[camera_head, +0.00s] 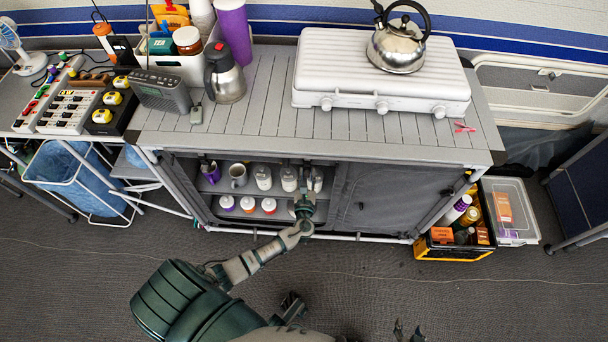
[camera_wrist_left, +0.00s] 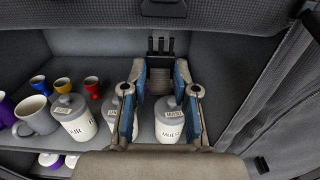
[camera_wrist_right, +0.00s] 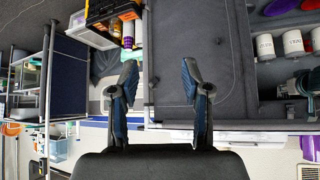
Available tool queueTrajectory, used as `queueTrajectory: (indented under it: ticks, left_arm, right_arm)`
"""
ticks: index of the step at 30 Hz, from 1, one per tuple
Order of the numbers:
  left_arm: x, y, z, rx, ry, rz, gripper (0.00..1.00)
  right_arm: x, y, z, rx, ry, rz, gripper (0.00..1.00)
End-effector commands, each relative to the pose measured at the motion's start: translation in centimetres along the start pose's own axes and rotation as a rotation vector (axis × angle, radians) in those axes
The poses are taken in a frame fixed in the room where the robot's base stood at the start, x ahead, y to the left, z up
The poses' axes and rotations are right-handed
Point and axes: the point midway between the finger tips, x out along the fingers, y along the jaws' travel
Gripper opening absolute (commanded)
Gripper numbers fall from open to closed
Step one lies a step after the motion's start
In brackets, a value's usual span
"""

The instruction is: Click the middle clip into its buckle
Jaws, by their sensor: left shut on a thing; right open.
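My left gripper (camera_wrist_left: 160,74) is shut on a dark clip (camera_wrist_left: 160,48) in front of the open cabinet compartment. The clip's prongs point up in the left wrist view. A black buckle (camera_wrist_left: 163,8) sits above it on grey fabric (camera_wrist_left: 80,12) along the top of the opening, with a gap between them. The head view shows my left gripper (camera_head: 304,208) low in front of the cabinet, where the clip is too small to make out. My right gripper (camera_wrist_right: 160,76) is open and empty, away from the cabinet opening.
Mugs and lidded jars (camera_wrist_left: 72,118) stand on the shelf behind my left gripper. A closed grey fabric panel (camera_head: 385,198) is right of the opening. A kettle (camera_head: 397,45) and white stove (camera_head: 380,75) are on the countertop. A yellow-black crate (camera_head: 440,250) stands at the cabinet's right.

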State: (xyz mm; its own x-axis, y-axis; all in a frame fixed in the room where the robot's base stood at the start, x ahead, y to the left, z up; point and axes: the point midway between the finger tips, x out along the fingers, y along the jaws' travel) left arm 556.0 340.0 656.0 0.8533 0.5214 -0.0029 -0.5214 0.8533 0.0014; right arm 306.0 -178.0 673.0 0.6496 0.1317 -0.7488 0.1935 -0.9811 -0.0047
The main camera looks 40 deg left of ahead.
Motion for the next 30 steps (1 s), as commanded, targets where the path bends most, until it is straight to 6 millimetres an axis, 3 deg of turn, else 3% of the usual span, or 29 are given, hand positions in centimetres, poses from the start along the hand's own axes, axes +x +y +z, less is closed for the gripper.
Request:
queueTrajectory:
  ticks: [1, 7, 12, 24, 25, 27, 30]
  left_arm:
    - [0.1, -0.1, 1.6, -0.006, -0.012, 0.000, 0.00]
    - [-1.0, -0.1, 3.7, -0.008, -0.013, 0.001, 0.00]
    - [-1.7, -0.1, 4.6, -0.007, -0.012, 0.001, 0.00]
    - [-1.8, 0.0, 4.5, -0.005, -0.012, 0.002, 0.00]
    - [-1.8, 0.0, 4.5, -0.005, -0.013, 0.002, 0.36]
    - [-1.9, 0.0, 4.5, -0.005, -0.011, 0.001, 0.46]
    - [-1.9, 0.0, 4.3, -0.004, -0.008, 0.001, 0.46]
  right_arm:
    - [-0.8, 0.2, 0.9, 0.000, -0.070, 0.006, 0.48]
    - [-1.9, 1.0, 6.6, 0.005, -0.348, 0.023, 0.48]
    - [-2.2, 1.3, 9.8, 0.010, -0.488, 0.030, 0.48]
    - [-2.1, 1.4, 10.8, 0.011, -0.525, 0.031, 0.48]
    - [-2.1, 1.4, 10.8, 0.011, -0.525, 0.031, 0.48]
    - [-2.1, 1.4, 10.8, 0.011, -0.525, 0.031, 0.48]
    - [-2.1, 1.4, 10.8, 0.011, -0.524, 0.031, 0.48]
